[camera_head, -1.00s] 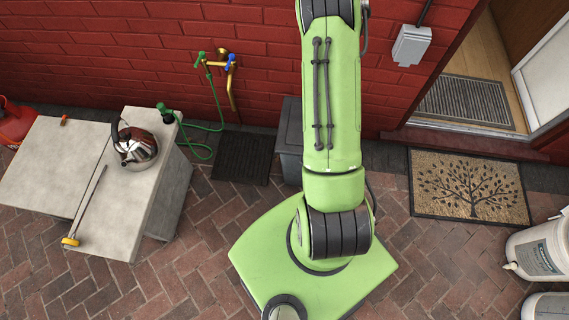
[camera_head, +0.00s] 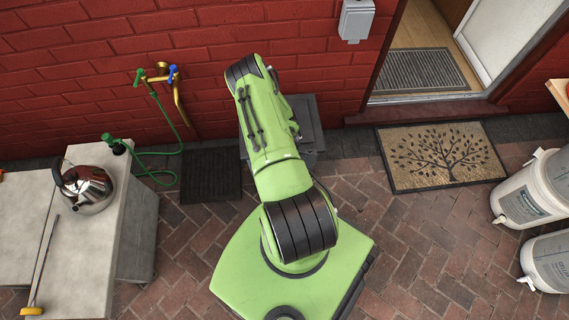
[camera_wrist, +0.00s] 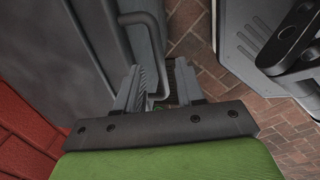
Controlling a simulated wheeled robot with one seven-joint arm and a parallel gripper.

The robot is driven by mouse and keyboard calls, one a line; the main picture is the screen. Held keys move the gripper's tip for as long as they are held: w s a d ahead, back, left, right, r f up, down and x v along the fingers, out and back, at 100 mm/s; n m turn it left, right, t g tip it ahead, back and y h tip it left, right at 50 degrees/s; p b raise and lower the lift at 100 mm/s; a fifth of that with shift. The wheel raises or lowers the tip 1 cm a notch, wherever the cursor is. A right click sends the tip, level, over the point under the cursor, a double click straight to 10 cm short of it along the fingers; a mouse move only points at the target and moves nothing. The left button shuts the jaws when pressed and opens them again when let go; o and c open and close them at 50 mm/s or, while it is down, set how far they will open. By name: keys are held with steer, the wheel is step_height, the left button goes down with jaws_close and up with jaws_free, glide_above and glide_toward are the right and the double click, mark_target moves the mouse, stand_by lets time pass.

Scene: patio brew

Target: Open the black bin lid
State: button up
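The bin is a dark grey box (camera_head: 310,125) against the red wall in the head view, partly hidden behind my green arm. Its lid looks flat. In the wrist view, a large dark grey panel (camera_wrist: 75,50), probably the bin, fills the upper left. A bent grey bar handle (camera_wrist: 128,38) runs along it. My gripper (camera_wrist: 160,88) has its two fingers apart, with the lower end of the bar between or just beyond them; contact cannot be told. The head view hides my gripper behind the arm.
A concrete counter (camera_head: 85,245) with a steel kettle (camera_head: 86,188) stands at left. A tap with a green hose (camera_head: 158,100) is on the wall. A doormat (camera_head: 440,157) lies before the open doorway at right. White buckets (camera_head: 535,190) stand far right. Brick paving between is clear.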

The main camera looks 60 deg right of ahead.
steer(key=shift+d+f, duration=0.1)
steer(key=shift+f, duration=0.45)
jaws_close()
steer(key=shift+r, duration=0.1)
